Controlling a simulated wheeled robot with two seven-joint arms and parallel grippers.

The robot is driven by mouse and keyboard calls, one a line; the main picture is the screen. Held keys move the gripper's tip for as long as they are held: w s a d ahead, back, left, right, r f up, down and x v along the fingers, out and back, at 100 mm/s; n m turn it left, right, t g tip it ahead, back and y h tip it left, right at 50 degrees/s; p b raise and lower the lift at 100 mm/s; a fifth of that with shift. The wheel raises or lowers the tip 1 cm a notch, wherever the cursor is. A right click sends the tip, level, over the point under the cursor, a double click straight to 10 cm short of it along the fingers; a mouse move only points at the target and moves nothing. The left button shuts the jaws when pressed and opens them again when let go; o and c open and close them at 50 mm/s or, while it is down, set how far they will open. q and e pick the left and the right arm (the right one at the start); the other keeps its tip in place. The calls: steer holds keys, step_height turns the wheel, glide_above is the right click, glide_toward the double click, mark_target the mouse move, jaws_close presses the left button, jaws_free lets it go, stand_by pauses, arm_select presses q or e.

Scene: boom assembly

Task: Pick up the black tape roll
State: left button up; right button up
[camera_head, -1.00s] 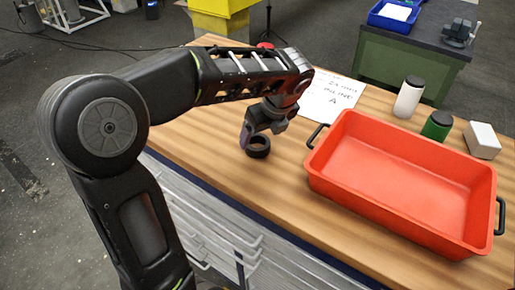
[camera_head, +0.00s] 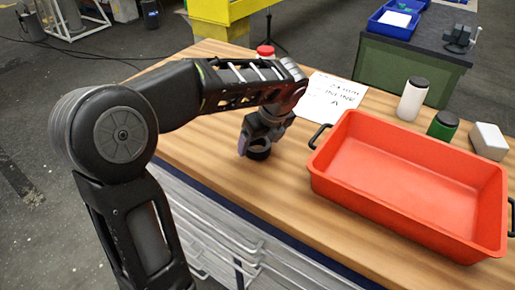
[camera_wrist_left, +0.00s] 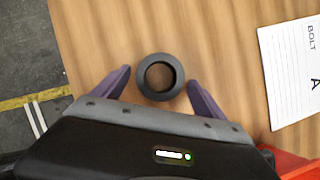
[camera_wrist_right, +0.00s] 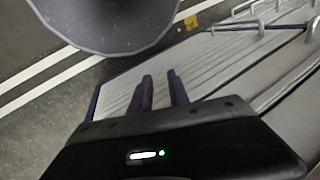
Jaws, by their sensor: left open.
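The black tape roll (camera_wrist_left: 160,77) lies flat on the wooden table, seen from above in the left wrist view. In the head view the tape roll (camera_head: 258,153) is partly hidden by my left gripper (camera_head: 255,146). In the left wrist view my left gripper (camera_wrist_left: 160,92) is open, with one purple-grey finger on each side of the roll and a gap on both sides. My right gripper (camera_wrist_right: 160,90) shows only in its own wrist view, above the drawer fronts. Its fingers stand a little apart, with nothing between them.
An orange-red tray (camera_head: 400,190) stands right of the roll. A paper sheet (camera_head: 332,95) lies behind it. A white bottle (camera_head: 411,100), a green container (camera_head: 442,125) and a white box (camera_head: 488,141) stand behind the tray. A red-topped item (camera_head: 265,51) is at the back edge.

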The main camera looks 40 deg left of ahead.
arm_select(q)
steer(key=c, duration=1.5)
